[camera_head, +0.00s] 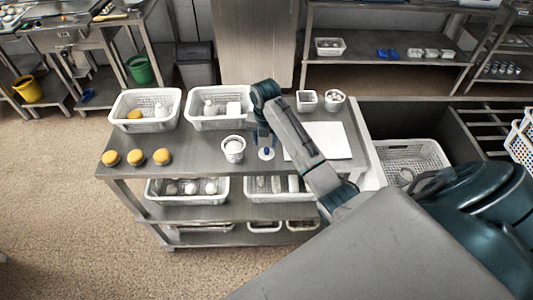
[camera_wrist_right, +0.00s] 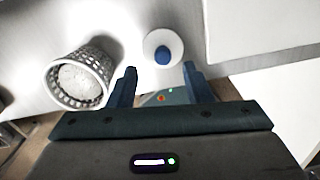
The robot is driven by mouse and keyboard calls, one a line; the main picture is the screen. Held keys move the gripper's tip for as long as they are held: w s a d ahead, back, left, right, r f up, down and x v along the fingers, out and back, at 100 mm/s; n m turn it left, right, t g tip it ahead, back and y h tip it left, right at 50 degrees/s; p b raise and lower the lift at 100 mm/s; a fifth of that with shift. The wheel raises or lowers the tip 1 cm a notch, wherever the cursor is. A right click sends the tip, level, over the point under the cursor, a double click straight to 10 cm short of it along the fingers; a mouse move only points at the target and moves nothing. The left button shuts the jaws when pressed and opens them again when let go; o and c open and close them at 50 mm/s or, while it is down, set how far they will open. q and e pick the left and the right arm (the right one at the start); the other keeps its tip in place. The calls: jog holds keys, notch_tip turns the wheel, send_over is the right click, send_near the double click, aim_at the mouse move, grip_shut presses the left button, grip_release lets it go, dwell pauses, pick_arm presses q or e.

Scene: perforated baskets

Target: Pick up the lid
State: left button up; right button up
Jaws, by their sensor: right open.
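The lid (camera_head: 266,154) is a small white disc with a blue knob, lying flat on the metal table. In the right wrist view the lid (camera_wrist_right: 151,42) lies just beyond the fingertips, roughly centred between them. My right gripper (camera_head: 264,138) is above the lid, pointing down; in the wrist view the right gripper (camera_wrist_right: 159,70) is open with nothing between its blue fingers. A small white perforated basket (camera_head: 233,149) with pale contents stands left of the lid; it also shows in the wrist view (camera_wrist_right: 82,78). My left gripper is not in view.
A white board (camera_head: 325,140) lies right of the lid. Two larger white baskets, left (camera_head: 146,109) and right (camera_head: 217,107), stand at the back of the table. Three orange-yellow round items (camera_head: 136,157) sit at the left. Two small containers (camera_head: 307,101) stand behind my right arm.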

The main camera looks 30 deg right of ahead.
aim_at(267, 149)
jog(key=f, duration=0.1)
jog(key=f+p, duration=0.1)
jog(key=f, duration=0.1)
jog(key=shift+s+d+f, duration=0.1)
jog(key=shift+d+f, duration=0.05)
jog(key=shift+d, duration=0.05)
jog(key=shift+f, duration=0.35)
grip_shut()
jog(key=shift+r, duration=0.1)
